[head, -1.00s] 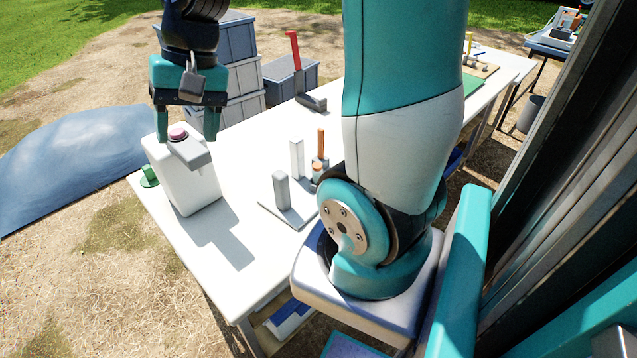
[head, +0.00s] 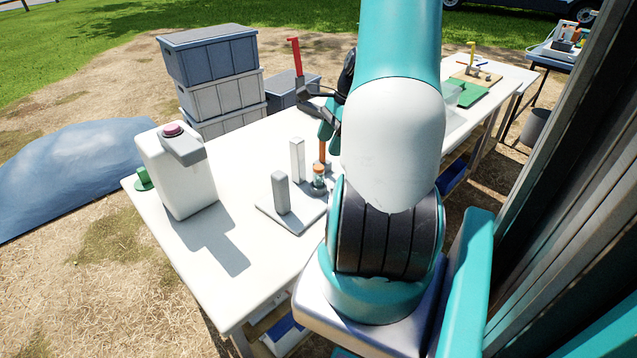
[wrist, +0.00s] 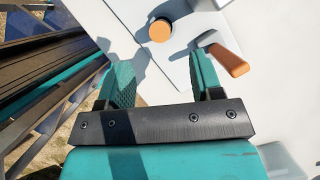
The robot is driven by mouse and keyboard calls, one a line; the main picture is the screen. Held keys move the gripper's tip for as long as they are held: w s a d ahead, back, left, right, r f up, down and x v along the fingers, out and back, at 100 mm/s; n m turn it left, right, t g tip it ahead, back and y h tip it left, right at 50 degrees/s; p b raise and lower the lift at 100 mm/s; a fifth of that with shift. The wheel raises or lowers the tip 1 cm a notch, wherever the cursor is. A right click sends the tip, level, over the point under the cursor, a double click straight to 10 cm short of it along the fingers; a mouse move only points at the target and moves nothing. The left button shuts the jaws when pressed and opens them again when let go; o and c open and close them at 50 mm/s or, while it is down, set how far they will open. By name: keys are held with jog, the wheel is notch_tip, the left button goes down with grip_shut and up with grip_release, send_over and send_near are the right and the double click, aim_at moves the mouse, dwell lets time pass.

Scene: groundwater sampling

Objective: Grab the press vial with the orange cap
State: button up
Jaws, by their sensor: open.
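The press vial is a small clear vial with an orange cap (head: 319,169), standing at the press on the white table. In the wrist view its round orange cap (wrist: 159,30) shows from above, ahead of the fingertips and roughly centred between them. My gripper (wrist: 158,64) is open and empty, with teal fingers apart. In the head view my gripper (head: 329,122) is above and behind the vial, partly hidden by my arm. The press's orange handle (wrist: 228,60) lies just right of the right finger in the wrist view.
The press's grey plate (head: 290,218) carries a grey block (head: 281,192) and a pale upright post (head: 297,160). A white jug (head: 185,180) stands at the table's left end. A red-handled tool (head: 296,60) is behind. The table front (head: 200,225) is clear.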

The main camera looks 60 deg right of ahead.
aim_at(319, 168)
jog(key=x, duration=1)
jog(key=shift+f, duration=0.2)
jog(key=c, duration=1)
